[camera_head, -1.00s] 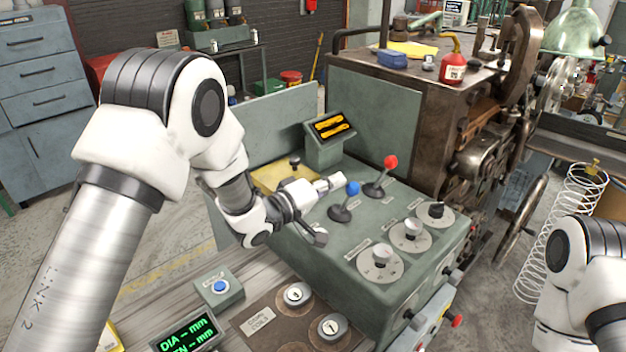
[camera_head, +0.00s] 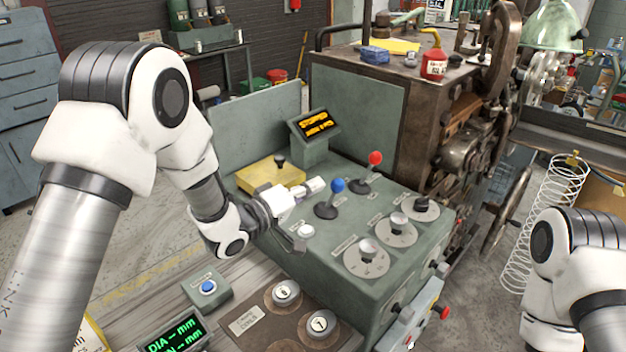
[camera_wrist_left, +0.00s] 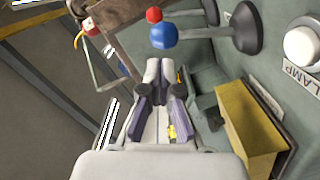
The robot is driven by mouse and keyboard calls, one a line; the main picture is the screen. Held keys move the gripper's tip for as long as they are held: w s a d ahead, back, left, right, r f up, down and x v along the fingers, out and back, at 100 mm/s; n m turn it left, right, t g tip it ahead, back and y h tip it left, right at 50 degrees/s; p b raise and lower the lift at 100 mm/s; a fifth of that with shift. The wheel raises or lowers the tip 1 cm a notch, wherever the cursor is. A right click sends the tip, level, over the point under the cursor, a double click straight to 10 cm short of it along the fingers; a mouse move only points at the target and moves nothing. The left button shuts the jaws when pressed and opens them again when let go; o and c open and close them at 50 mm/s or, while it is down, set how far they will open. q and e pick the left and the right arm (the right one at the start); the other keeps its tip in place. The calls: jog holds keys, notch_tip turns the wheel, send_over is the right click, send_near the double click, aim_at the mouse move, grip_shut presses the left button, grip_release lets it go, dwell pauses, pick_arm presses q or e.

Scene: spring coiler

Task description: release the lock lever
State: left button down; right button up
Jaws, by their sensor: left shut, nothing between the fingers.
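The green control panel (camera_head: 390,285) has a lever with a blue knob (camera_head: 337,185) and, behind it, one with a red knob (camera_head: 375,157). A black-knobbed lever (camera_head: 280,160) stands by the yellow box (camera_head: 262,177). I cannot tell from labels which is the lock lever. My left gripper (camera_head: 318,185) is shut and empty, its tips just left of the blue knob. In the left wrist view the blue knob (camera_wrist_left: 164,36) appears just ahead of my shut fingertips (camera_wrist_left: 160,66), and the red knob (camera_wrist_left: 154,14) lies beyond. My right gripper is out of view.
A white lamp button (camera_head: 305,230) sits below my left gripper, near three dials, one being the front dial (camera_head: 367,252). A tilted display (camera_head: 316,123) with orange text stands behind the yellow box. The brown machine (camera_head: 400,70) rises at the back right.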

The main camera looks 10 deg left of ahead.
pick_arm(q)
jog(key=v, duration=0.9)
jog(key=shift+a, duration=0.25)
